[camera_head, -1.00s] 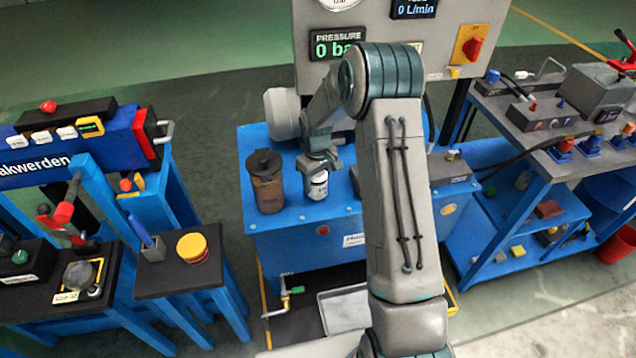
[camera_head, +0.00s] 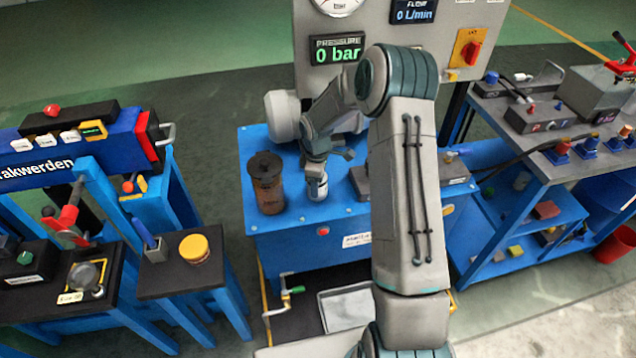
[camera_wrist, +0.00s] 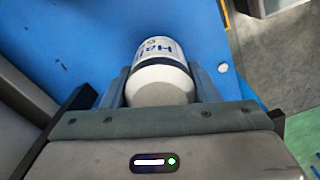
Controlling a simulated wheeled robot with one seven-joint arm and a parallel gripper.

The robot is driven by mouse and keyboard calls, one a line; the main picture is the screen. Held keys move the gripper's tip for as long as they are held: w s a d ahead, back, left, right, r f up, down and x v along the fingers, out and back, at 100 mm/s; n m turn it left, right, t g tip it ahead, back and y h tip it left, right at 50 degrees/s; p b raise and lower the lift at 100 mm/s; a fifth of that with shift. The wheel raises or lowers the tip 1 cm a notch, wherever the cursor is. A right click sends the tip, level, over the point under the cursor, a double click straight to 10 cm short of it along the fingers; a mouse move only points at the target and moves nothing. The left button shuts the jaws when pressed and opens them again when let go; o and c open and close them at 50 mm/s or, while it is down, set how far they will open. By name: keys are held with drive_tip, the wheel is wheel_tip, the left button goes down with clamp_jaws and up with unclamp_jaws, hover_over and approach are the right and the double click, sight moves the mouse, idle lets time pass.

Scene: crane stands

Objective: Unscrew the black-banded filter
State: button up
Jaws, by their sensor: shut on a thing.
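A white filter canister (camera_head: 318,189) stands on the blue power unit's top, just right of the brown cylinder. In the wrist view the filter (camera_wrist: 163,68) shows blue lettering and a pale rounded end between the fingers. In the wrist view my gripper (camera_wrist: 160,82) hides part of the filter's sides. I cannot tell how its far end meets the unit.
The brown cylinder (camera_head: 266,183) stands close on the left of the filter. A dark block (camera_head: 362,180) lies to its right. The grey gauge panel (camera_head: 330,75) rises behind and reads 0 bar. A tray (camera_head: 345,310) lies on the floor in front of the blue unit (camera_head: 290,242).

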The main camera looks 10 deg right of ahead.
drive_tip(key=shift+r+n, duration=0.1)
drive_tip(key=shift+n, duration=0.3)
drive_tip(key=shift+r+n+p, duration=0.1)
drive_tip(key=shift+n+p, duration=0.55)
drive_tip(key=shift+n, duration=0.45)
drive_tip(key=n, duration=0.2)
drive_tip(key=shift+w+n+p, duration=0.1)
drive_tip(key=shift+n+p, duration=0.2)
drive_tip(key=shift+p, duration=0.05)
drive_tip(key=o, duration=1.1)
drive_tip(key=shift+f, duration=0.2)
drive_tip(key=shift+c, duration=0.7)
